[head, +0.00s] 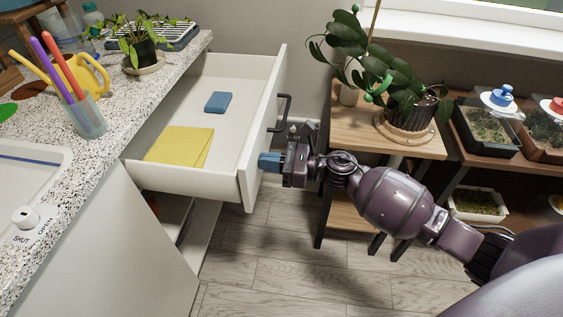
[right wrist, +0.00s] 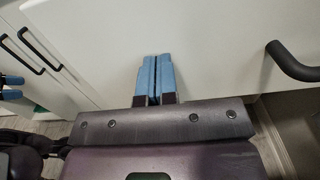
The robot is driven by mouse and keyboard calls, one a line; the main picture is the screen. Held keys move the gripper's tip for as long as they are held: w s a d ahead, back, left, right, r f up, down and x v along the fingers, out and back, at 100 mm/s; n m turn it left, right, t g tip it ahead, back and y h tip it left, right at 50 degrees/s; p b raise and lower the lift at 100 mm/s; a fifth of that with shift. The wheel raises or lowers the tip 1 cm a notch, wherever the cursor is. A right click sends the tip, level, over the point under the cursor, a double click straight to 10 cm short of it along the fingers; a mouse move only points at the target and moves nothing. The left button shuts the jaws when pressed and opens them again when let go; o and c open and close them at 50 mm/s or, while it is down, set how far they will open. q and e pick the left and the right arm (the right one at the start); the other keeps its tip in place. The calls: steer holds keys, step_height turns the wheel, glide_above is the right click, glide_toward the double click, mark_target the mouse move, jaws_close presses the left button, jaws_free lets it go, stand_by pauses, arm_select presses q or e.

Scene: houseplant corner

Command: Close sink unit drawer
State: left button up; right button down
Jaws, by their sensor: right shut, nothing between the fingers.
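The white sink unit drawer (head: 190,182) is pulled well out from under the speckled counter. A yellow cloth (head: 180,145) and a blue sponge (head: 218,102) lie inside it. Its dark handle (head: 281,112) sits on the front panel (head: 262,130), and also shows at the right of the right wrist view (right wrist: 290,63). My right gripper (head: 268,161) is shut and empty, its blue fingertips at the outer face of the drawer front, below the handle. In the right wrist view the shut fingers (right wrist: 155,75) point at the white panel; whether they touch it I cannot tell. My left gripper is not clearly in the head view.
The counter (head: 110,110) holds a cup of pens (head: 86,118), a yellow watering can (head: 92,75) and a potted plant. A wooden plant stand (head: 350,125) with a potted plant is just right of the drawer. Open floor (head: 300,275) lies in front.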

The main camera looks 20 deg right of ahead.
mark_target(163, 157)
steer(key=b+x, duration=0.3)
steer(key=x, duration=2.3)
steer(key=shift+w+a+f, duration=0.15)
steer(key=shift+f, duration=0.05)
steer(key=shift+w+a+r+b, duration=0.1)
steer(key=shift+w+a+b, duration=0.25)
steer(key=shift+a, duration=0.1)
steer(key=shift+r, duration=0.2)
arm_select(q)
steer(key=shift+w+d+m+t, duration=0.3)
steer(key=shift+w+d+m, duration=0.3)
steer(key=shift+w, duration=0.1)
steer(key=shift+a+f, duration=0.1)
arm_select(e)
steer(key=shift+r, duration=0.2)
arm_select(q)
steer(key=shift+s, duration=0.1)
arm_select(e)
steer(key=shift+d, duration=0.1)
